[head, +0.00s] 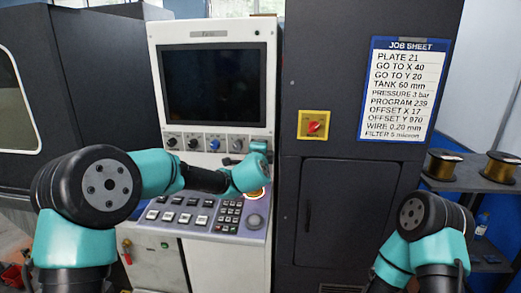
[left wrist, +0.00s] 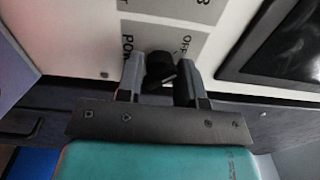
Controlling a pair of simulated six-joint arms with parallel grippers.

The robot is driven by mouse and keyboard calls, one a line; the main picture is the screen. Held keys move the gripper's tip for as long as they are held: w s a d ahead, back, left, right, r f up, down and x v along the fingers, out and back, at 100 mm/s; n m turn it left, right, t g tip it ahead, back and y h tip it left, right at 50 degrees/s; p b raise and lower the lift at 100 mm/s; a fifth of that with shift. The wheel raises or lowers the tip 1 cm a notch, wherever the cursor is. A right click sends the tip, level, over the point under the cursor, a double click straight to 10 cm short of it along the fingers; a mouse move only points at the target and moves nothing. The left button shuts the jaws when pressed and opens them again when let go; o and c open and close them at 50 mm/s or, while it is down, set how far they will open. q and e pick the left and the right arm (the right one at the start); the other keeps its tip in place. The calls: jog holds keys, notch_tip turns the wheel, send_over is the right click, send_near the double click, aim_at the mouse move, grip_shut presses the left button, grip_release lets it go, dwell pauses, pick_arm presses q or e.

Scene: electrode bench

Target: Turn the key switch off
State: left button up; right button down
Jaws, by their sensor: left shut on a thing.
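The key switch (left wrist: 159,66) is a small black knob on a grey label plate (left wrist: 150,38) in the left wrist view. The plate's print is turned sideways and partly cut off; "OF" and "PO" can be read. My left gripper (left wrist: 161,80) has one finger on each side of the knob and is shut on it. In the head view my left wrist (head: 250,172) is at the right side of the control panel and hides the gripper and the key switch. My right arm is at the lower right, with its gripper out of view.
A dark screen (head: 215,85) is above a row of small knobs (head: 192,143). A keypad (head: 230,215) slopes below. A red rotary switch on a yellow plate (head: 313,125) and a job sheet (head: 403,88) are to the right. Wire spools (head: 443,164) stand on a shelf.

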pick_arm(q)
jog(key=shift+n, duration=0.3)
jog(key=o, duration=0.8)
jog(key=shift+o, duration=0.2)
jog(key=shift+s, duration=0.1)
jog(key=s+a, duration=0.2)
jog(key=s, duration=1.5)
jog(key=shift+a, duration=0.1)
